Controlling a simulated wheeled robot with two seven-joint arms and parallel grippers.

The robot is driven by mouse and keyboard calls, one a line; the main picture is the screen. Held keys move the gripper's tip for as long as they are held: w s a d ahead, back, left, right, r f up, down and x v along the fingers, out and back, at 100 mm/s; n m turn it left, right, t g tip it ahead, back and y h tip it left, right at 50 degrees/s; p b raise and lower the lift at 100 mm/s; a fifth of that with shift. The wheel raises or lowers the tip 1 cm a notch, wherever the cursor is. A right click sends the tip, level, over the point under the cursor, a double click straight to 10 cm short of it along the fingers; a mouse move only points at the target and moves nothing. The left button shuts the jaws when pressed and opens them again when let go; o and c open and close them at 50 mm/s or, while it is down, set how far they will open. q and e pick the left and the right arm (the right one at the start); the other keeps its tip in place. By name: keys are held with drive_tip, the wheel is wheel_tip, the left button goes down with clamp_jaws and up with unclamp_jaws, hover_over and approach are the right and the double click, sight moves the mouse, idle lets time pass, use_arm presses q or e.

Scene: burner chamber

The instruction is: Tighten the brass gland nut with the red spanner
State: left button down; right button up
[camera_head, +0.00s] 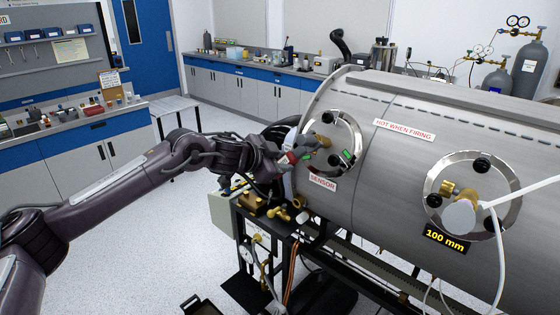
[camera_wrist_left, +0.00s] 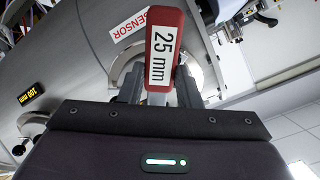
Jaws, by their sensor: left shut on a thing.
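The red spanner (camera_wrist_left: 165,22), marked "25 mm", stands out from between the fingers of my left gripper (camera_wrist_left: 160,88) in the left wrist view. In the head view, my left gripper (camera_head: 298,153) is at the left port of the steel chamber, shut on the spanner, with a bit of red showing by the fingers. A brass fitting (camera_head: 324,141), which looks like the gland nut, sits in that port just beyond the fingers. The spanner's jaw is mostly hidden, so I cannot tell whether it is around the nut. My right gripper is not in view.
The steel chamber (camera_head: 385,165) fills the right side. Its right port (camera_head: 480,190) has another brass fitting, a round grey head and white cables, above a "100 mm" label. Brass valves (camera_head: 268,205) and pipework are below my left gripper. Open floor lies at the left.

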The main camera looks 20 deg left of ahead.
use_arm(q)
drive_tip(key=shift+r, duration=0.1)
idle(0.5)
drive_tip(key=shift+w+a+r+m, duration=0.55)
drive_tip(key=shift+a+m, duration=0.05)
drive_tip(key=shift+m, duration=0.6)
drive_tip(key=shift+w+a+r+m, duration=0.4)
drive_tip(key=shift+w+r+m, duration=0.2)
drive_tip(key=shift+m, duration=0.6)
drive_tip(key=shift+r+p, duration=0.15)
drive_tip(key=shift+p, duration=0.15)
